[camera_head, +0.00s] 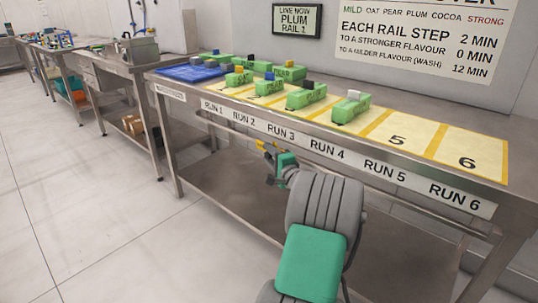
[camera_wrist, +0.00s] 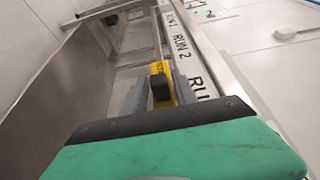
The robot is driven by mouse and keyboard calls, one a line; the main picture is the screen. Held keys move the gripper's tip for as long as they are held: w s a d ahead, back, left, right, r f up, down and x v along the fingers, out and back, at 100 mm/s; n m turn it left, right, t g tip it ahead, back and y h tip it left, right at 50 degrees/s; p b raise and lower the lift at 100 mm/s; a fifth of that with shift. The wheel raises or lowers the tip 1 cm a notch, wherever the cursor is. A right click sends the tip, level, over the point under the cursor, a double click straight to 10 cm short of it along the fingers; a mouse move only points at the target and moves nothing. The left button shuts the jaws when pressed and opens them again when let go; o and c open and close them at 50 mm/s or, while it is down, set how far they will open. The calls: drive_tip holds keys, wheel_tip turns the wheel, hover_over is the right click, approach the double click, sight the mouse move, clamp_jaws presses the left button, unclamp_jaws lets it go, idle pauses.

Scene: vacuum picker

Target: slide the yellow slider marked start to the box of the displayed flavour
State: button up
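The wall display (camera_head: 297,20) reads "LINE NOW PLUM RAIL 1". Green blocks with small coloured tops stand on the steel table; one has a yellow top (camera_head: 239,69), others blue (camera_head: 269,76), black (camera_head: 307,85) and white (camera_head: 354,94). My gripper (camera_head: 266,150) is low in front of the table's front edge, below the run labels and apart from the blocks.
Yellow numbered boxes line the tabletop; 5 (camera_head: 397,140) and 6 (camera_head: 467,161) are bare. The front strip (camera_head: 326,151) reads RUN 1 to RUN 6. A blue tray (camera_head: 188,73) lies at the table's left end. A wall sign (camera_head: 420,40) lists flavours and times. Floor at left is clear.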

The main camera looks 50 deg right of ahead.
drive_tip(key=shift+o, duration=0.5)
drive_tip(key=shift+s, duration=0.1)
drive_tip(key=p+v, duration=0.1)
drive_tip(key=v, duration=0.6)
drive_tip(key=shift+s, duration=0.3)
drive_tip(key=shift+a, duration=0.1)
